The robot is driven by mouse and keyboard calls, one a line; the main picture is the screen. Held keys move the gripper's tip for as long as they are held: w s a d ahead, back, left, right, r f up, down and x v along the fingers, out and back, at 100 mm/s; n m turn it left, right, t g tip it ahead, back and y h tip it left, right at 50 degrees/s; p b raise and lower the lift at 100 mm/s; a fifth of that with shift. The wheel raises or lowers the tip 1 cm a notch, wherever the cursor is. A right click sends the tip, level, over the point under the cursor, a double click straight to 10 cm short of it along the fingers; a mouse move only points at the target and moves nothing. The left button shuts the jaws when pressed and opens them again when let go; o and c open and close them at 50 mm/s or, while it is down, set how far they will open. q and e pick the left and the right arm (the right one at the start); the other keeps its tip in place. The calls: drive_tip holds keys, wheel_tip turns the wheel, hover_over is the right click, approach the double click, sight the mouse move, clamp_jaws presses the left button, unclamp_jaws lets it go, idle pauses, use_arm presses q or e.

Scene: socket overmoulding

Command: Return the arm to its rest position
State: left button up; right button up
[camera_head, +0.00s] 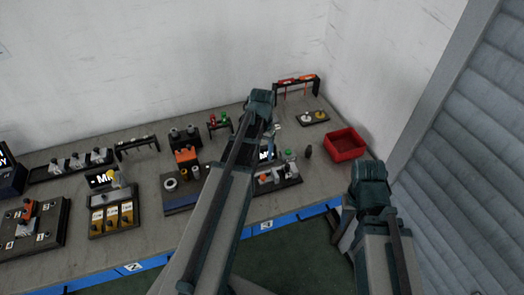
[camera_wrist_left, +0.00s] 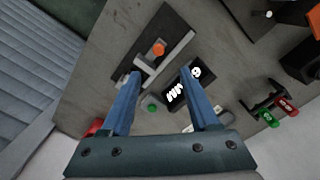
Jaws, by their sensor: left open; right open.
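My left arm reaches up over the middle of the bench in the head view. Its gripper (camera_head: 272,131) is mostly hidden behind the arm's own wrist, above the middle station. In the left wrist view, my left gripper (camera_wrist_left: 159,73) has its two blue fingers spread with nothing between them. Below them are a black station plate (camera_wrist_left: 176,25) with an orange part (camera_wrist_left: 158,48) and a small lit display (camera_wrist_left: 183,95). My right arm is folded at the lower right, off the bench's front edge. Its gripper (camera_head: 343,222) is partly hidden, and it shows nothing held.
A red bin (camera_head: 345,145) stands at the bench's right end. A black rack (camera_head: 296,83) with red and orange items is behind it. Several other stations, including one with yellow panels (camera_head: 112,215), fill the left. Walls close off the back and right.

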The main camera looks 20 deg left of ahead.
idle(0.5)
use_arm(q)
drive_tip(key=s+d+f+m+b, duration=0.1)
drive_tip(key=s+d, duration=0.3)
drive_tip(key=d, duration=0.3)
drive_tip(key=s+d+m+b, duration=0.1)
drive_tip(key=s+d, duration=0.4)
drive_tip(key=d, duration=0.3)
drive_tip(key=s+d+f+m+y+b, duration=0.1)
drive_tip(key=s+d, duration=0.4)
drive_tip(key=d, duration=0.3)
drive_tip(key=shift+f+m, duration=0.3)
drive_tip(key=shift+m, duration=0.1)
